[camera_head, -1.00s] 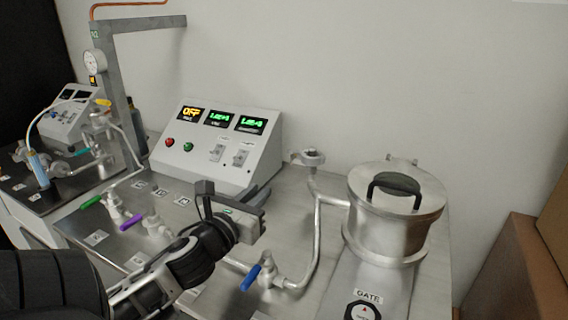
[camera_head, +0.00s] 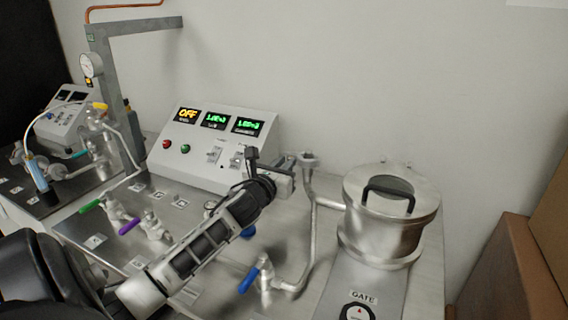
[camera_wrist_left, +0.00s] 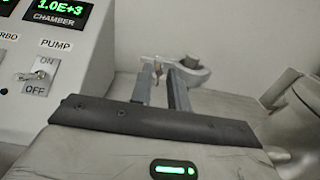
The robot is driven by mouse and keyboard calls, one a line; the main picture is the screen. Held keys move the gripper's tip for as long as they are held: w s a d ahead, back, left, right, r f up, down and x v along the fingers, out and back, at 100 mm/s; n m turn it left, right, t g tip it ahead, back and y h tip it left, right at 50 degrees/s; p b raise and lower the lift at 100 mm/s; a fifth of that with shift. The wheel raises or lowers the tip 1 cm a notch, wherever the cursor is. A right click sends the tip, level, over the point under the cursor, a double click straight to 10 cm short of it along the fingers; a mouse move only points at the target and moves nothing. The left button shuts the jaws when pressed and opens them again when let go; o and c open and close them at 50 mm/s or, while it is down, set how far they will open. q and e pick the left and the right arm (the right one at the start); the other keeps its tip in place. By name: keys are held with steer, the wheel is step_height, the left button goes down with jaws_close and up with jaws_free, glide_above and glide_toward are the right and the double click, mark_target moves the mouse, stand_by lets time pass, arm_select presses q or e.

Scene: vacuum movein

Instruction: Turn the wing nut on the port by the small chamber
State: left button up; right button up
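The port by the small chamber is a grey metal flange with a clamp (camera_head: 308,160), on top of a bent pipe left of the steel chamber (camera_head: 388,215). My left gripper (camera_head: 290,161) is just left of this port at about its height. In the left wrist view the two grey fingers (camera_wrist_left: 160,78) stand apart and point at the clamp ring (camera_wrist_left: 190,70). The small wing nut (camera_wrist_left: 157,70) shows between the fingertips. Whether a finger touches it I cannot tell. My right gripper is not in view.
The control box (camera_head: 215,145) with lit displays stands close behind and left of my gripper. A blue-handled valve (camera_head: 250,278) and purple-handled valve (camera_head: 130,225) stand nearer the front. Cardboard boxes (camera_head: 510,270) stand at the right.

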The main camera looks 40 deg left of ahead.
arm_select(q)
steer(key=shift+c, duration=0.3)
jaws_close()
